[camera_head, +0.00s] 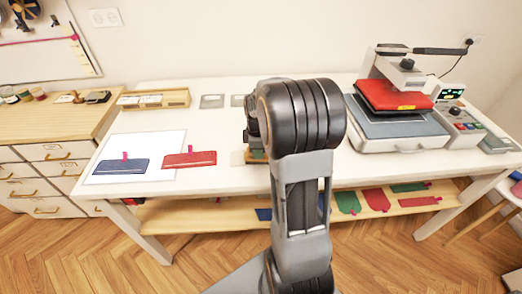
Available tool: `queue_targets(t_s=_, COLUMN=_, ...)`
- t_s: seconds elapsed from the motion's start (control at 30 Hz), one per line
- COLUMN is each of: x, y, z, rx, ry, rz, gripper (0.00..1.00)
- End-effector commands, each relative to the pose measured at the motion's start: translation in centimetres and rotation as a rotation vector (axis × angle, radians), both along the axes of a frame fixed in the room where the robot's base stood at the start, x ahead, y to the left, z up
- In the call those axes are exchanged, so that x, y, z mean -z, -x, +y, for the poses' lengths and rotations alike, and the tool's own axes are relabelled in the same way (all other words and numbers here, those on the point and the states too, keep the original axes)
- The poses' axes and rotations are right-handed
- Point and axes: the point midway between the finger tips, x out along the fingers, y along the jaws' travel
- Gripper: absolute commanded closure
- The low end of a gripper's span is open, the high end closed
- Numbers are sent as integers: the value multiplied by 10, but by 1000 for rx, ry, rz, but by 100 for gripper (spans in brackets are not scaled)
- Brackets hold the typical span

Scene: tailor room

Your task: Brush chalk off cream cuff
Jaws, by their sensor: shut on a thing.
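My gripper (254,137) is over the middle of the white table, mostly hidden behind my own arm. It is shut on what looks like the brush (257,155), of which only a small brown-green strip shows below it. A small pale cream patch, which looks like the edge of the cream cuff (237,158), lies on the table just left of the brush. The rest of it is hidden, and I cannot see any chalk or whether the brush touches the cuff.
A blue cuff (120,166) lies on a white sheet (165,144), with a red cuff (189,159) at its right edge. A heat press (397,115) stands at the right. A wooden tray (155,99) is at the back left. Coloured pieces lie on the lower shelf (190,215).

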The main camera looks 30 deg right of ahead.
Motion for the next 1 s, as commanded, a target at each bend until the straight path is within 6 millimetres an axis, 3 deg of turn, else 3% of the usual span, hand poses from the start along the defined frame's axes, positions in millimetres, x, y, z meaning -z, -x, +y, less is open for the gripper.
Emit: queue_targets(t_s=1.0, x=-1, y=-9, z=17, rx=0, ry=-1, rz=1, gripper=100)
